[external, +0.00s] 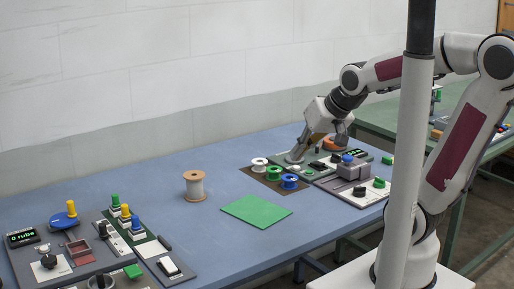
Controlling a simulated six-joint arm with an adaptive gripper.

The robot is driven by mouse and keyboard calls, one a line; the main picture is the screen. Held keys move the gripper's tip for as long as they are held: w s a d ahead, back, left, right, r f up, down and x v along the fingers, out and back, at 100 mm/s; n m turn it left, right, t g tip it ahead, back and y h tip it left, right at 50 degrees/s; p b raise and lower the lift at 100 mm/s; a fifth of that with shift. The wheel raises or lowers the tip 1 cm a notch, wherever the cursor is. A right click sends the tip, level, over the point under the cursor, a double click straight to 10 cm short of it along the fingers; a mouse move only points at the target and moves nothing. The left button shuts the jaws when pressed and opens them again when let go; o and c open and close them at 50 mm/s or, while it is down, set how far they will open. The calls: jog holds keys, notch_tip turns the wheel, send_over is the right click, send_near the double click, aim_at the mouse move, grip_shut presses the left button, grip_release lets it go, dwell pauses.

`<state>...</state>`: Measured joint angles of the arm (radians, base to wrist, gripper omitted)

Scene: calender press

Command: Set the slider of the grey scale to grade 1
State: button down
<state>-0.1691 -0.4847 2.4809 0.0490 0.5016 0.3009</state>
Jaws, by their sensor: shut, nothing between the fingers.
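My gripper (295,157) is at the back right of the blue table, tilted down to the left. Its fingers are shut and empty, low over the left edge of a grey-green panel (330,174). That panel carries a small dark display with green digits (355,153) and several small dark and white parts. I cannot make out which part is the grey scale or its slider, nor any grade marks. My gripper and wrist hide part of the panel. Whether the fingertips touch anything is too small to tell.
White, green (274,174) and blue (290,182) spools stand on a brown mat close to my gripper. A grey block device (352,168) is right of it. A green sheet (256,210) and a tan spool (194,186) are mid-table. Panels with knobs and buttons fill the front left.

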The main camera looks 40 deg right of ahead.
jog(key=w+a+f+m+t+y, duration=0.1)
jog(key=w+a+f+m+y, duration=0.15)
jog(key=w+a, duration=0.5)
jog(key=w+a+f+m+t+y, duration=0.1)
jog(key=w+a+f+m, duration=0.2)
jog(key=a, duration=0.7)
jog(key=a+f+m+y, duration=0.1)
jog(key=a+f, duration=0.2)
jog(key=a, duration=0.2)
jog(key=a+f+m+t+y, duration=0.1)
jog(key=a+f, duration=0.2)
jog(key=a, duration=0.2)
jog(key=a+f+m+t+y, duration=0.1)
jog(key=a+f, duration=0.2)
jog(key=a, duration=0.3)
jog(key=shift+f, duration=0.3)
jog(key=shift+s+a+f+m+t+y, duration=0.25)
jog(key=shift+s+a+t, duration=0.1)
jog(key=shift+a, duration=0.1)
jog(key=shift+w, duration=0.1)
send_near(103, 231)
jog(key=shift+w+a+f, duration=0.2)
jog(key=shift+w+f, duration=0.3)
jog(key=shift+w, duration=0.2)
jog(key=shift+w+a+f, duration=0.2)
jog(key=shift+w+f, duration=0.3)
jog(key=shift+w, duration=0.2)
jog(key=shift+w+a, duration=0.9)
jog(key=shift+w, duration=0.35)
